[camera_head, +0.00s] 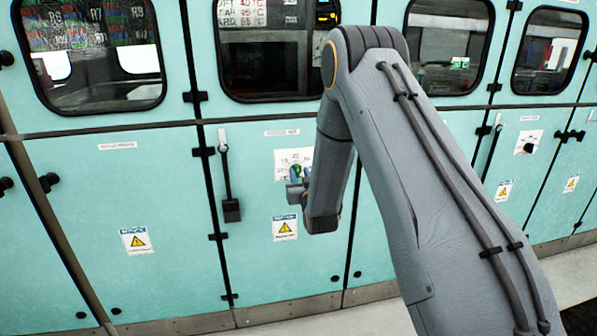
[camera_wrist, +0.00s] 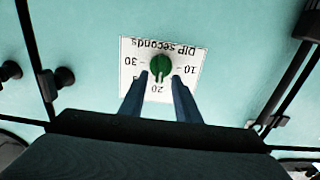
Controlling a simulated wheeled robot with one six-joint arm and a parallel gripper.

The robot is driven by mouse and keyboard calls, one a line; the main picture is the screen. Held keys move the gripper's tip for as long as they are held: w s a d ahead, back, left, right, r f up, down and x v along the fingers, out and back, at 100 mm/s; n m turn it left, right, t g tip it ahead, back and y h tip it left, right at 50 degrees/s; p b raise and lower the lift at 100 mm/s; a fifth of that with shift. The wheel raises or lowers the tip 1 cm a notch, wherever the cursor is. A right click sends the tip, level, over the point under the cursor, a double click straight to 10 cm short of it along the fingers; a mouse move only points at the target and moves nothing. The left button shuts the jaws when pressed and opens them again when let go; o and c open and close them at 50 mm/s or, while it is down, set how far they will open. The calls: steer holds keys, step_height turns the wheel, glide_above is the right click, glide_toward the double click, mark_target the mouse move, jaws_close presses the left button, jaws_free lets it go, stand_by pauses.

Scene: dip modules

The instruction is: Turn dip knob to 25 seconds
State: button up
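The green dip knob (camera_wrist: 160,66) sits in the middle of a white dial plate (camera_wrist: 194,60) on the teal cabinet front. In the wrist view the plate is upside down, with "DIP seconds" at the top edge, 30 left, 10 right and 20 below. A pale mark on the knob appears to point down toward 20, but it is small. My gripper (camera_wrist: 162,77) is open. Its two blue fingers reach up to either side of the knob's lower part; contact cannot be told. In the head view the knob (camera_head: 296,170) shows partly behind my gripper (camera_head: 296,187).
A black door handle (camera_head: 229,190) hangs left of the plate. A yellow warning label (camera_head: 285,228) is below it. Another dial plate (camera_head: 528,143) with a black knob is on the cabinet farther right. Windows line the upper cabinets.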

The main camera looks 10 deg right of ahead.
steer(key=shift+w, duration=1.1)
jaws_close()
steer(key=shift+m, duration=0.3)
steer(key=shift+d+f+m+b, duration=0.15)
steer(key=shift+m+b, duration=0.65)
steer(key=shift+m, duration=1.2)
steer(key=shift+d+m+b, duration=0.25)
steer(key=shift+m+b, duration=0.5)
steer(key=shift+m, duration=1.25)
